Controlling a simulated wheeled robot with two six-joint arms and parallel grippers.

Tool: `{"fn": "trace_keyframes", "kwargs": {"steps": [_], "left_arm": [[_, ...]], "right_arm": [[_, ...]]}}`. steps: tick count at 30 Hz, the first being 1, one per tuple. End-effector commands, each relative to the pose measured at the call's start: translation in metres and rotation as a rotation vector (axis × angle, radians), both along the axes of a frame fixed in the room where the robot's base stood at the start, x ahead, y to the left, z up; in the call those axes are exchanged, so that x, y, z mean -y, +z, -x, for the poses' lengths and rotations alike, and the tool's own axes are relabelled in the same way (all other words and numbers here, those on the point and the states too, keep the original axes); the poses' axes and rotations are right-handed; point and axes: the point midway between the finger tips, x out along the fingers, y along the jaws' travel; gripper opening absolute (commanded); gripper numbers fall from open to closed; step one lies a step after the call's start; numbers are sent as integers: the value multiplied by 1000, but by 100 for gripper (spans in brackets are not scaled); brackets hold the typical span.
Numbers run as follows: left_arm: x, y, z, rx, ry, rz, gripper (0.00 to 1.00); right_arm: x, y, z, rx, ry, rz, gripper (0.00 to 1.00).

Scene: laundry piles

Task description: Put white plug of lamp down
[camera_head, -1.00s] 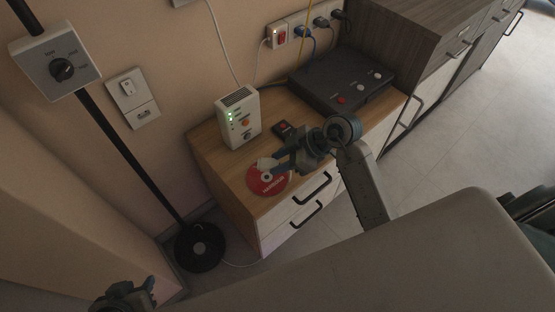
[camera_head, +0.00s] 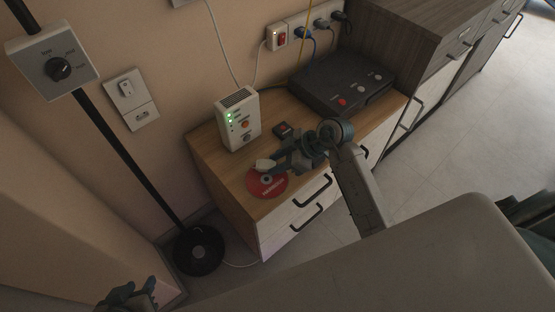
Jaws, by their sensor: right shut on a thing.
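My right gripper (camera_head: 275,165) is over the front of the wooden cabinet top (camera_head: 222,165), shut on the white plug (camera_head: 265,165). The plug shows as a small pale shape at the fingertips, just above or at the far edge of a red disc (camera_head: 267,184). I cannot tell whether the plug touches the surface. The lamp's black pole (camera_head: 125,150) and round base (camera_head: 198,250) stand on the floor at left, with a white cord (camera_head: 240,265) near the base. My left gripper (camera_head: 140,290) is at the bottom left, away from the cabinet; its fingers look apart.
A white box with green lights (camera_head: 238,118) and a small dark item (camera_head: 283,130) stand on the cabinet. A black console (camera_head: 342,82) fills its back right. A power strip (camera_head: 277,37) with several plugs is on the wall. A wall socket (camera_head: 132,98) is at left.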

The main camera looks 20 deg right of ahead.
Motion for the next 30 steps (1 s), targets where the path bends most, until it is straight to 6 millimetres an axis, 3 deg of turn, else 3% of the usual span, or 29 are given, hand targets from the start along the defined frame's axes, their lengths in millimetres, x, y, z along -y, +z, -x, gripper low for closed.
{"fn": "trace_keyframes", "kwargs": {"steps": [9, 10, 13, 23, 27, 30], "left_arm": [[-2, 0, 4, -36, -2, -15, 36], [-2, 0, 4, -36, -2, -15, 36], [-2, 1, 3, -32, -3, -15, 36], [-2, 3, -3, -14, -4, -13, 36], [1, -4, -1, 21, 1, 10, 36], [-1, 4, 0, -9, -3, -8, 36]], "right_arm": [[0, -7, 0, 0, 0, 0, 0], [0, -7, 0, 0, 0, 0, 36], [0, -7, 0, 0, 0, 0, 54], [0, -6, 0, 1, 0, 1, 54], [1, 5, 0, 4, 1, 2, 54], [15, 22, 6, 2, -1, 7, 54]]}}
